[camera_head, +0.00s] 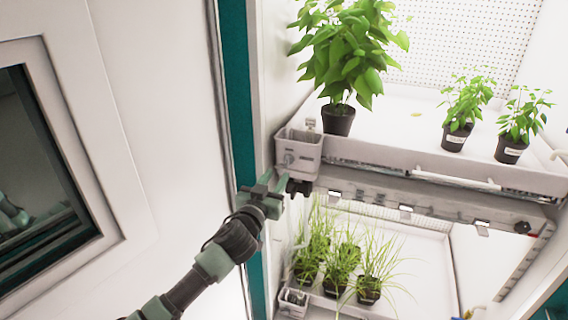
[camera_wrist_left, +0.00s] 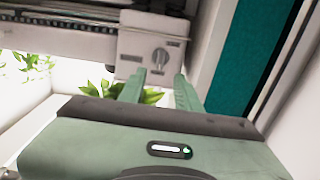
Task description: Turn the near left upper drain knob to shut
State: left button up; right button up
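The upper drain box (camera_head: 300,153) is a pale grey box at the near left corner of the upper shelf. Its knob (camera_wrist_left: 160,57) is a round grey dial with a raised grip on the box's front face in the left wrist view; in the head view it shows small (camera_head: 288,159). My left gripper (camera_head: 276,181) is just below and in front of the box. Its two green fingers (camera_wrist_left: 160,84) are apart with nothing between them, pointing toward the knob, which lies beyond the tips. My right gripper is not in view.
The upper shelf tray (camera_head: 400,130) holds a large leafy plant (camera_head: 349,50) and two smaller potted plants. Grassy pots (camera_head: 340,262) stand on the lower shelf. A teal door frame edge (camera_head: 238,90) runs close beside my left arm.

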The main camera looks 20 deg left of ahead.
aim_at(286, 163)
pick_arm(q)
jog(key=shift+w+d+f+p, duration=0.1)
jog(key=shift+w+p, duration=0.25)
jog(key=shift+w, duration=1.45)
jog(key=shift+w+f+p, duration=0.1)
jog(key=shift+w+p, duration=0.25)
jog(key=shift+w, duration=1.4)
jog(key=shift+c, duration=0.3)
grip_shut()
